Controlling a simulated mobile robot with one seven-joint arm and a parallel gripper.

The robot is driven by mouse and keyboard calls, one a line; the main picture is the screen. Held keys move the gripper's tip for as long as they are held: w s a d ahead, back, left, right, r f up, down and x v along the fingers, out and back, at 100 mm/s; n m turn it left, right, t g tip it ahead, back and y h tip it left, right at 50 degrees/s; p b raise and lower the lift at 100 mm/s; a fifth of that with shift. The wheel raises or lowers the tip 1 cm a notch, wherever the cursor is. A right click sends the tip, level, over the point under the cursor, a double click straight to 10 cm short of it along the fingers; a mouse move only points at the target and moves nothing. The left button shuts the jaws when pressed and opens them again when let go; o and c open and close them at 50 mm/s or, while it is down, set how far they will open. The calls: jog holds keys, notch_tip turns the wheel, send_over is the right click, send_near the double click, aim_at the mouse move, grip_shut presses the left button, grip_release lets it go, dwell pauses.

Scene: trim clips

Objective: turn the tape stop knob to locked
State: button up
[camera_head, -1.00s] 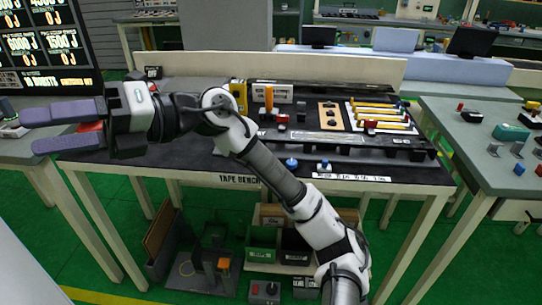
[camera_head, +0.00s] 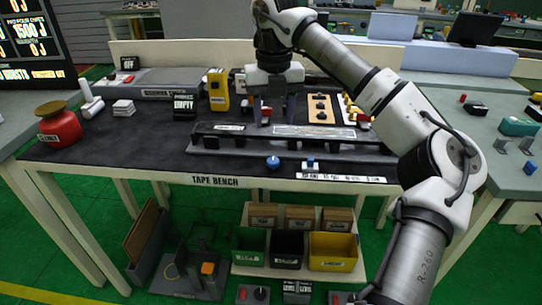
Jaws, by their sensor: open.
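A round blue knob (camera_head: 273,162) stands at the front edge of the tape bench (camera_head: 100,158). My gripper (camera_head: 274,114) points down over the bench fixture (camera_head: 215,131), behind the blue knob in the picture. Its fingers are apart. A small red part (camera_head: 266,114) shows between them; I cannot tell whether they touch it. The gripper and wrist hide part of the back of the bench.
A red canister (camera_head: 58,127), white blocks (camera_head: 123,108) and a yellow box (camera_head: 217,92) stand to the left and back. A wooden plate (camera_head: 320,108) with black parts lies right of the gripper. Bins (camera_head: 250,260) stand below. The bench's left front is clear.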

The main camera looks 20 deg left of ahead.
aim_at(273, 160)
notch_tip(273, 160, down, 12)
jog(key=shift+r+p, duration=0.15)
jog(key=shift+p, duration=0.3)
jog(key=c, duration=1)
